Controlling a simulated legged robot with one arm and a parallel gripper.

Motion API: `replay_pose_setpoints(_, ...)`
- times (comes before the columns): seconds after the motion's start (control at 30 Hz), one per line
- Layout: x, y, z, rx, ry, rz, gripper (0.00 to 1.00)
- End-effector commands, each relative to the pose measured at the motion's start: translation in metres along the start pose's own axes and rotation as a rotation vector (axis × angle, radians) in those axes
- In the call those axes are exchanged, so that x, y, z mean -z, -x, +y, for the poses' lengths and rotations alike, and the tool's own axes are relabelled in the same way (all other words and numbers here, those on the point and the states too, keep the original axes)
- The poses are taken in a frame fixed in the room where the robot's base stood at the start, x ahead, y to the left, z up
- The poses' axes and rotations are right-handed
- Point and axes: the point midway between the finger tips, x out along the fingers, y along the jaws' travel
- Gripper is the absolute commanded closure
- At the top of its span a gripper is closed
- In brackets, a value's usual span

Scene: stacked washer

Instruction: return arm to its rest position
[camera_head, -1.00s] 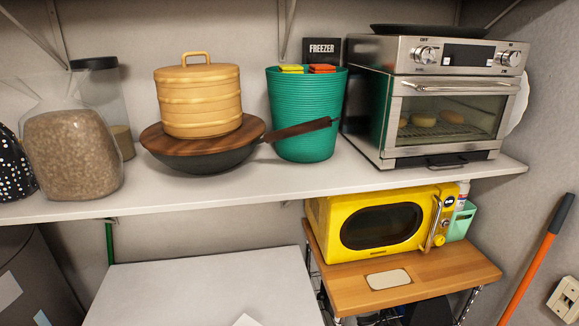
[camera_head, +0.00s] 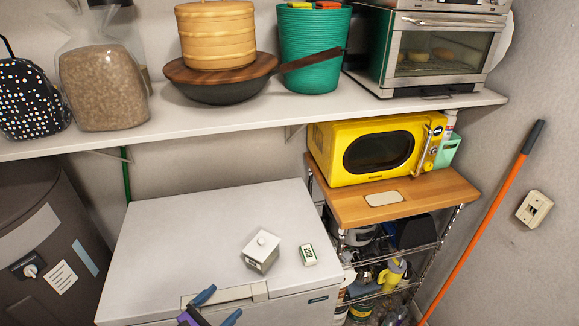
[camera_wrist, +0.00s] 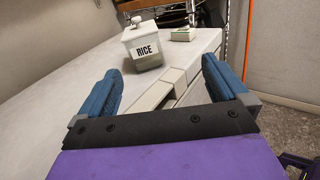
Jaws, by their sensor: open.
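My gripper (camera_head: 217,307) shows at the bottom of the head view, with blue fingers and a purple body. In the wrist view my gripper (camera_wrist: 160,88) has its two blue fingers wide apart with nothing between them. It is open and empty, at the front edge of the white chest freezer (camera_head: 190,235), near the freezer's handle (camera_head: 228,296). Most of my arm is out of view.
A shelf (camera_head: 230,118) above holds a pan (camera_head: 220,92), a green bin (camera_head: 313,55) and a toaster oven (camera_head: 430,50). A yellow microwave (camera_head: 375,148) sits on a rack at right. A dark cylindrical appliance (camera_head: 40,250) stands left. An orange pole (camera_head: 485,225) leans on the right wall.

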Motion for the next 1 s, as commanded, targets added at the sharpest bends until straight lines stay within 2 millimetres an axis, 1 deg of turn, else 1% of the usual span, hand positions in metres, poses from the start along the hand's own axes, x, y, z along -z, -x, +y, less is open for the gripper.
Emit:
replay_pose_setpoints(0.17,-0.024,-0.026,-0.005,0.092,-0.043,0.003,0.0)
replay_pose_setpoints(0.23,-0.036,-0.04,-0.011,0.137,-0.068,0.007,0.0)
replay_pose_setpoints(0.27,-0.042,-0.047,-0.015,0.159,-0.079,0.009,0.0)
replay_pose_setpoints(0.37,-0.067,-0.074,-0.034,0.253,-0.128,0.018,0.0)
replay_pose_setpoints(0.4,-0.078,-0.086,-0.045,0.298,-0.151,0.023,0.0)
replay_pose_setpoints(0.47,-0.096,-0.104,-0.061,0.37,-0.196,0.033,0.0)
replay_pose_setpoints(0.5,-0.107,-0.115,-0.074,0.418,-0.221,0.04,0.0)
replay_pose_setpoints(0.6,-0.131,-0.138,-0.107,0.537,-0.292,0.061,0.0)
replay_pose_setpoints(0.67,-0.145,-0.149,-0.125,0.607,-0.336,0.074,0.0)
replay_pose_setpoints(0.7,-0.153,-0.155,-0.138,0.654,-0.363,0.08,0.0)
replay_pose_setpoints(0.83,-0.177,-0.166,-0.178,0.805,-0.458,0.104,0.0)
replay_pose_setpoints(0.97,-0.197,-0.17,-0.218,0.948,-0.561,0.132,0.0)
replay_pose_setpoints(1.0,-0.202,-0.17,-0.231,0.993,-0.591,0.141,0.0)
